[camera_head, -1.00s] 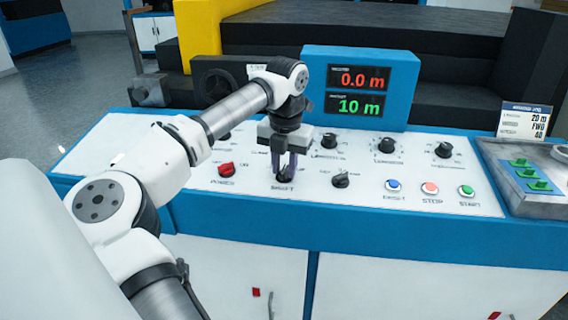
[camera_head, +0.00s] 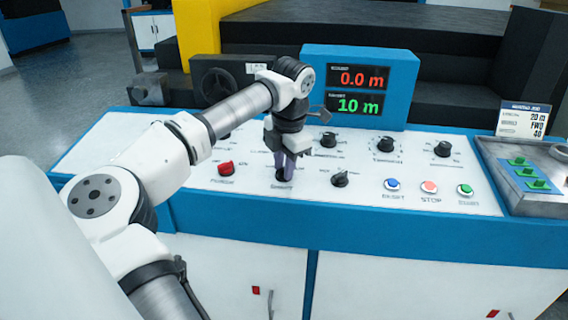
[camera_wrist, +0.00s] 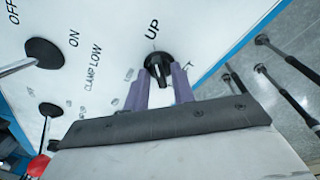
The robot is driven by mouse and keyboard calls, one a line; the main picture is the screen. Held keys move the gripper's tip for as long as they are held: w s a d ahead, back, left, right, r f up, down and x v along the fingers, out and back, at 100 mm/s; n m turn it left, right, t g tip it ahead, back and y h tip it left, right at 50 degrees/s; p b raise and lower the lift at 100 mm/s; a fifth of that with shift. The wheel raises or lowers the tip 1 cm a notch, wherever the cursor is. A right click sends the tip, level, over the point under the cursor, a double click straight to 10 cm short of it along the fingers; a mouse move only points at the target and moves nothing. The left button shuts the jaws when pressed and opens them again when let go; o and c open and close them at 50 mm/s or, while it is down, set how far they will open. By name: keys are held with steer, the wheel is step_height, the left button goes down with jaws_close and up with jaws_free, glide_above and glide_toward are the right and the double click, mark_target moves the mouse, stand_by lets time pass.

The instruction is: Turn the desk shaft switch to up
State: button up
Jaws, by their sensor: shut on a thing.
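The black desk shaft switch (camera_head: 281,176) sits on the white sloped desk panel (camera_head: 318,198), with a printed label just below it. My gripper (camera_head: 285,166) points down at it, its two purple fingers shut around its knob. In the wrist view the switch (camera_wrist: 157,62) shows its round black base, with its narrow grip between the fingertips (camera_wrist: 161,75). The word "UP" (camera_wrist: 153,30) is printed beside the base there. The fingers hide part of the knob, so I cannot tell exactly which setting it points to.
A red power switch (camera_head: 226,168) stands left of my gripper, a black knob (camera_head: 340,179) close to its right. Several more knobs line the row behind. Blue (camera_head: 393,185), pink (camera_head: 429,187) and green (camera_head: 466,190) buttons lie further right. A display box (camera_head: 360,88) rises behind.

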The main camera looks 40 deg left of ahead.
stand_by(0.3)
steer(key=o, duration=0.7)
steer(key=shift+c, duration=0.2)
step_height(320, 180, up, 14)
steer(key=d+p, duration=0.1)
steer(key=p, duration=0.8)
steer(key=shift+s+d+f, duration=0.15)
steer(key=shift+d, duration=0.2)
